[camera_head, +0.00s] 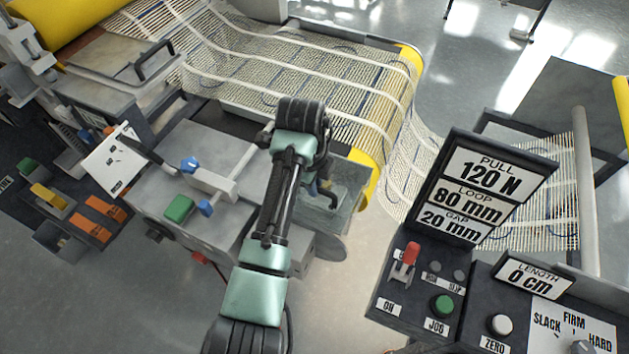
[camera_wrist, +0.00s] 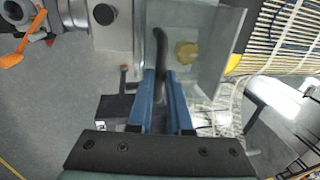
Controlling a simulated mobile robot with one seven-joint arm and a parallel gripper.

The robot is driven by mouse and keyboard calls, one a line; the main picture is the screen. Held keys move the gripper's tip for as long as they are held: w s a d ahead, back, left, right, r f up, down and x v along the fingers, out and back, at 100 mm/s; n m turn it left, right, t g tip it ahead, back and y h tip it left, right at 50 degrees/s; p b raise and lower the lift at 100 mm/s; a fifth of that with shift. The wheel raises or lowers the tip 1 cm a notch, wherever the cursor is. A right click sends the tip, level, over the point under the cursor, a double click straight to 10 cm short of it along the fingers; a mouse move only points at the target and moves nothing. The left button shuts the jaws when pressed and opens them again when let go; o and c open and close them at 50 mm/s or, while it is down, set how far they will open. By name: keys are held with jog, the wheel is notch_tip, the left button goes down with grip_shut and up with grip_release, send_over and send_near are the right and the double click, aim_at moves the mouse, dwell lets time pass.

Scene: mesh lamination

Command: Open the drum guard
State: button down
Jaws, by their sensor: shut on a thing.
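The drum guard (camera_head: 346,208) is a see-through cover at the right end of the grey machine, below the mesh. It also shows in the wrist view (camera_wrist: 212,40), with a dark bar handle (camera_wrist: 161,42) on its face. My gripper (camera_wrist: 161,78) has its blue fingers shut around the lower part of this handle. In the head view my gripper (camera_head: 318,190) is mostly hidden by my wrist. A yellow round part (camera_wrist: 187,52) shows through the guard.
Pale mesh (camera_head: 300,90) runs over the machine and down past a yellow roller (camera_head: 372,175). A control panel (camera_head: 410,270) with a red lever and buttons stands at right. A green block (camera_head: 179,208) and blue knobs sit left of my arm.

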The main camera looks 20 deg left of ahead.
jog(key=shift+w+r, duration=0.15)
jog(key=shift+r, duration=0.15)
dwell(0.5)
